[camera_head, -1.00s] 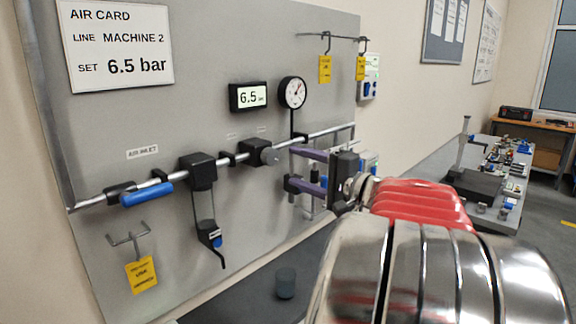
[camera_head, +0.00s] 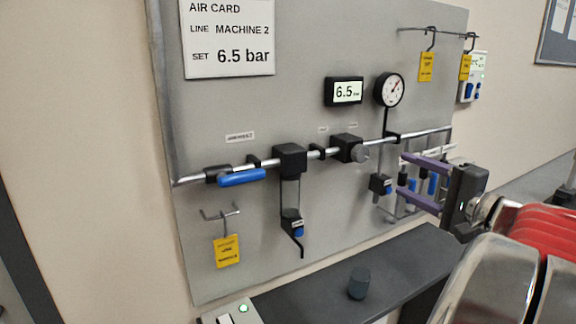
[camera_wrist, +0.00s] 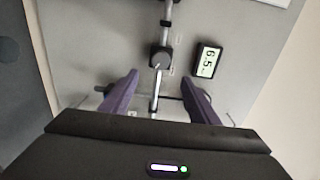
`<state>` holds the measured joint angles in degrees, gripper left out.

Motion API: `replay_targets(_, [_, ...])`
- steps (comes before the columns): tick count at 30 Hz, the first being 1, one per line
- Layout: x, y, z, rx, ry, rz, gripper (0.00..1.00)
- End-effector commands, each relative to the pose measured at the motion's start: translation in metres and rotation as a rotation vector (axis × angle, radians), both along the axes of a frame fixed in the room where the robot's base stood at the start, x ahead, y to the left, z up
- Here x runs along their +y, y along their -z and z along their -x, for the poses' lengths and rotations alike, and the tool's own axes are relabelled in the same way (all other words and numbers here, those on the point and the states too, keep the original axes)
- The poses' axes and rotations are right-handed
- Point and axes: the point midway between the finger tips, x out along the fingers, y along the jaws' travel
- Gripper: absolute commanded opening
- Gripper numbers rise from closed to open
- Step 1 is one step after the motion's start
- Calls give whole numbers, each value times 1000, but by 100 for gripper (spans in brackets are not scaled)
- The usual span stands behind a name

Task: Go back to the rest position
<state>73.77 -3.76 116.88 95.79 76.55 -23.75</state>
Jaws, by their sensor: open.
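My gripper (camera_head: 413,180) has two purple fingers, spread apart with nothing between them. In the head view it is at the right, in front of the lower right part of the grey air panel (camera_head: 320,40). It hides part of the small valves behind it. I cannot tell how far the fingertips are from the pipe.
The panel bears a blue-handled valve (camera_head: 242,177), a gauge (camera_head: 389,90), a display (camera_head: 344,92) reading 6.5 and yellow tags (camera_head: 227,251) on hooks. A dark shelf (camera_head: 310,298) below holds a small dark cylinder (camera_head: 359,283). A white card (camera_head: 229,38) reads 6.5 bar.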

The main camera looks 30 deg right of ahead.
Motion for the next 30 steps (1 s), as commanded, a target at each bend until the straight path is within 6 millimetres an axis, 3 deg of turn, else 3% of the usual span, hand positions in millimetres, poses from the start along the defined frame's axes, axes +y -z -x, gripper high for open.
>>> replay_targets(5, [2,1,-1,5,-3,0,55])
replay_targets(10, [24,22,-15,76,-42,10,55])
replay_targets(15, [74,70,-34,242,-126,55,55])
replay_targets(20, [126,122,-42,420,-218,140,55])
replay_targets(24, [166,163,-38,558,-299,241,55])
replay_targets(30, [216,208,-24,714,-415,422,55])
